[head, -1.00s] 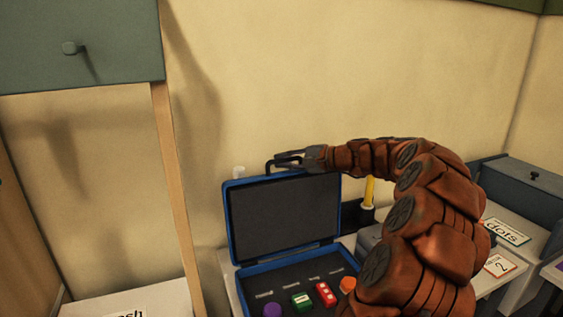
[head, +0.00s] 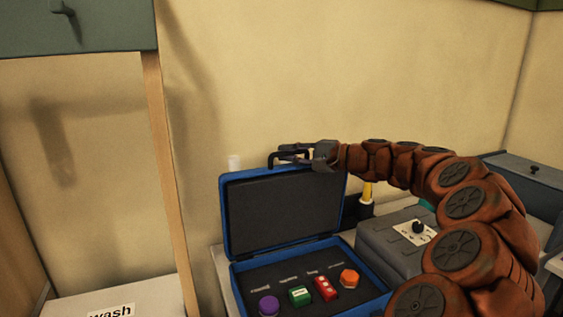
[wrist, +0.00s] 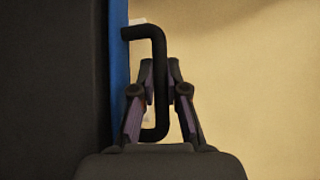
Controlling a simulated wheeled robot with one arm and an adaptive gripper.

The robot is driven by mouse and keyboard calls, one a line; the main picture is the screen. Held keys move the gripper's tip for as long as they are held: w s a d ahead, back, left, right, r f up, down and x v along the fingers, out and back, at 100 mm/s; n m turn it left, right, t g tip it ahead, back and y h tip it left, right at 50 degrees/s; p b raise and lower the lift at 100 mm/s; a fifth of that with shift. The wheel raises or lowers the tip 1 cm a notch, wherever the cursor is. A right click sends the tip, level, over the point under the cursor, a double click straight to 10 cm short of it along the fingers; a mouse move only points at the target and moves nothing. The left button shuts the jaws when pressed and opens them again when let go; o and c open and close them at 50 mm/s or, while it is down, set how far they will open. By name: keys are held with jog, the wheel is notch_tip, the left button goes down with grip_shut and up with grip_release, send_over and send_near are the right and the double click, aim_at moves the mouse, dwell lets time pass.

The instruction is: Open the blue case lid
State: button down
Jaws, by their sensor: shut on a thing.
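The blue case (head: 236,283) stands on the counter with its lid (head: 226,222) raised, leaning back a little past upright, its dark lining facing me. A black handle (head: 272,159) sticks up from the lid's top edge. My gripper (head: 290,156) is at this handle, shut on it. In the wrist view the gripper (wrist: 160,75) has a finger on each side of the handle's bar (wrist: 160,110), and the lid's blue edge (wrist: 119,60) runs along the left. The case base holds a purple knob (head: 269,305), a green block (head: 300,296), a red block (head: 325,289) and an orange knob (head: 349,277).
A grey box with a dial (head: 385,243) stands right of the case, close to my arm. A yellow-topped item (head: 367,191) is behind the lid. A wooden post (head: 172,190) rises on the left.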

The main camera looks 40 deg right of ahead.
jog(key=shift+s+r, duration=0.1)
jog(key=shift+s, duration=0.15)
jog(key=c, duration=1.4)
grip_release()
jog(key=shift+c, duration=0.2)
jog(key=shift+s, duration=0.1)
jog(key=f+v, duration=0.1)
jog(key=v, duration=1)
jog(key=shift+s+d+r, duration=0.2)
jog(key=shift+s+r, duration=0.15)
